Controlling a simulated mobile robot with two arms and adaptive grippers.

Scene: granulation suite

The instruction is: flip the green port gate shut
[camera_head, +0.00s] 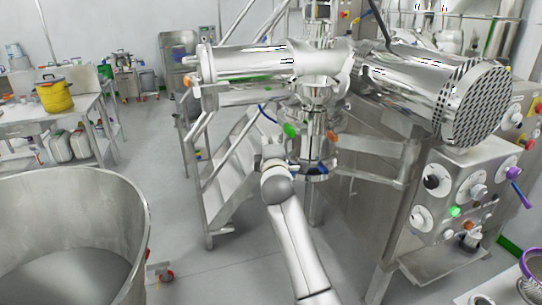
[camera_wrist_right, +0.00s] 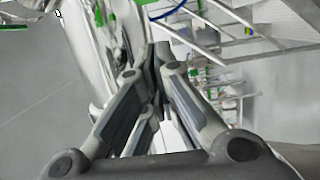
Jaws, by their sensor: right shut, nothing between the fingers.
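A green knob-like part (camera_head: 291,131), which looks like the green port gate's handle, sits on the side of the steel vessel (camera_head: 312,120) under the large horizontal cylinders. My right gripper (camera_head: 270,145) is just below and left of the green part in the head view. A small gap seems to separate them, but depth is hard to judge. In the right wrist view the fingers of my right gripper (camera_wrist_right: 160,52) come together and hold nothing. Green pieces (camera_wrist_right: 141,2) show at that view's top edge, beyond the fingertips. My left gripper is not in view.
An orange knob (camera_head: 332,136) sits right of the green part. Steel stairs (camera_head: 235,170) stand left of the vessel. A control panel (camera_head: 455,200) stands at right, a large steel bowl (camera_head: 140,215) at lower left. Floor between bowl and stairs is clear.

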